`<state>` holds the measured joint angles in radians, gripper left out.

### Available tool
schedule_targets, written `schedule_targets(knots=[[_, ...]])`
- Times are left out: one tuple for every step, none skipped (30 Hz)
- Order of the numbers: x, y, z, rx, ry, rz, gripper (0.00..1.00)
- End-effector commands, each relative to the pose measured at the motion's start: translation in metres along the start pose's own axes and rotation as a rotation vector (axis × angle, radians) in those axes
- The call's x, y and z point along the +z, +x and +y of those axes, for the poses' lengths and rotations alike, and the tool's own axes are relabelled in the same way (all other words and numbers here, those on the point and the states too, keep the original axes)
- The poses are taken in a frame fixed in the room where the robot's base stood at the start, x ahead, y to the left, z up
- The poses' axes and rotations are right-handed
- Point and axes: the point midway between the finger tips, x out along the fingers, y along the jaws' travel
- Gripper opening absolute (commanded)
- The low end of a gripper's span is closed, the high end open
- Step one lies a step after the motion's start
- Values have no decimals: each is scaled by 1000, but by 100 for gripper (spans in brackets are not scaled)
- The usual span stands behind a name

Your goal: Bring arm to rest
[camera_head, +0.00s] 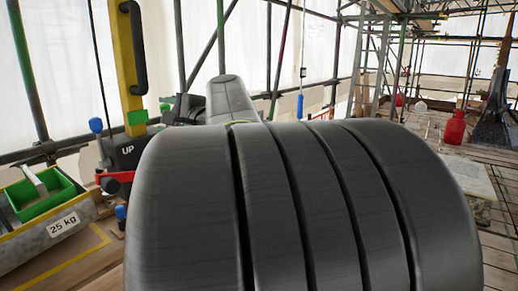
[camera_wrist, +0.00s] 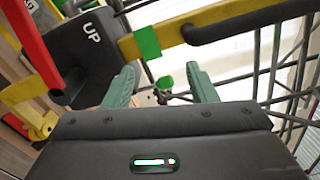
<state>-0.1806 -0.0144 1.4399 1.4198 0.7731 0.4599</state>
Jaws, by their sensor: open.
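In the wrist view my gripper (camera_wrist: 162,76) is open, its two teal fingers spread wide apart with nothing held between them. Beyond the fingers is a yellow post (camera_wrist: 170,32) with a black handle and a green patch. A black block marked UP (camera_wrist: 85,55) lies to the upper left of the fingers. In the head view a large dark ribbed body fills the foreground, and I cannot make out my gripper's fingers there.
In the head view the yellow post (camera_head: 127,60) rises from the black UP block (camera_head: 125,155) at the left. A green bin (camera_head: 45,188) sits in a tray marked 25 kg. A red container (camera_head: 455,127) stands on planks at the right. Scaffold poles line the back.

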Motion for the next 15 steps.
schedule_targets(knots=[[-6, 0, -5, 0, 32, 4, 52], [-8, 0, -5, 0, 49, 3, 52], [-12, -1, -5, 1, 69, 3, 52], [-14, -1, -6, 0, 82, 3, 52], [-15, -1, -6, 0, 93, 2, 52], [-17, -2, -6, 0, 106, 2, 52], [-19, -2, -5, 0, 114, 2, 52], [-20, -2, -5, 0, 121, 1, 52], [-21, -2, -5, 0, 128, 1, 52], [-21, -2, -5, 0, 131, 0, 52], [-22, -2, -5, 0, 134, 0, 52], [-22, -2, -4, 0, 136, 0, 52], [-22, -2, -4, 0, 136, 0, 52], [-22, -2, -4, -1, 136, 0, 52], [-22, -2, -4, -1, 136, 0, 52]])
